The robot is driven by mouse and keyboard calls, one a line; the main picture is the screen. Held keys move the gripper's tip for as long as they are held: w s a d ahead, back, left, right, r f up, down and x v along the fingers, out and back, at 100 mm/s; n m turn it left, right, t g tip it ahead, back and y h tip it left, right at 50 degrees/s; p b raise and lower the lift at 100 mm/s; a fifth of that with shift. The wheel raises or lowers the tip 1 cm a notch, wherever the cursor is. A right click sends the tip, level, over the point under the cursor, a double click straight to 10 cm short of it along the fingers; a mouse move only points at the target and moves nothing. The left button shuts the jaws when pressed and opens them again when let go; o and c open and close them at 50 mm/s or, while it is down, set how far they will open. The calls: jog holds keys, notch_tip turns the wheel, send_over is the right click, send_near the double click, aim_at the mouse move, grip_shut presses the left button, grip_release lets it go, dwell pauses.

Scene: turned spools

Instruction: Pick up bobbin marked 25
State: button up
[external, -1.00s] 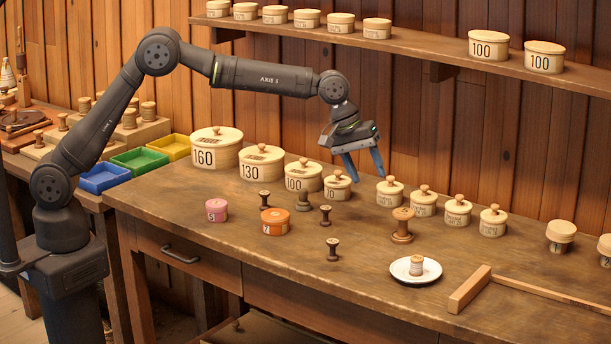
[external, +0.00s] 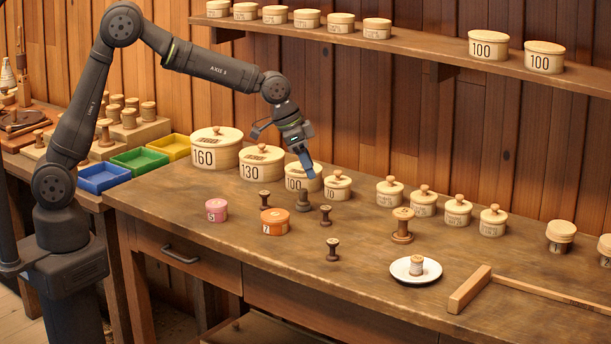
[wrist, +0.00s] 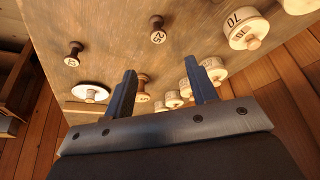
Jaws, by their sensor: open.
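Several small dark-wood bobbins stand upright on the bench. One bobbin (external: 326,215) stands in front of the small lidded pot; it also shows at the top of the wrist view (wrist: 157,30). Another bobbin (external: 333,249) stands nearer the front edge and shows at the left of the wrist view (wrist: 73,55). Two more bobbins (external: 264,199) (external: 303,199) stand by the orange tin. My gripper (external: 309,173) is open and empty, above the bench near the 100 pot; its fingers (wrist: 160,68) show apart in the wrist view.
Lidded pots (external: 261,163) line the back of the bench. A pink tin (external: 216,210) and an orange tin (external: 275,222) stand at front left. A larger spool (external: 403,225) and a white plate (external: 398,272) with a spool are to the right.

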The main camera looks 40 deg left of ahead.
aim_at(324, 207)
jog(key=x, duration=0.8)
jog(key=shift+w+d+f, duration=0.15)
jog(key=shift+f, duration=0.2)
jog(key=x, duration=0.5)
jog(key=shift+s+a+f, duration=0.15)
jog(key=shift+s+a, duration=0.1)
jog(key=c, duration=1)
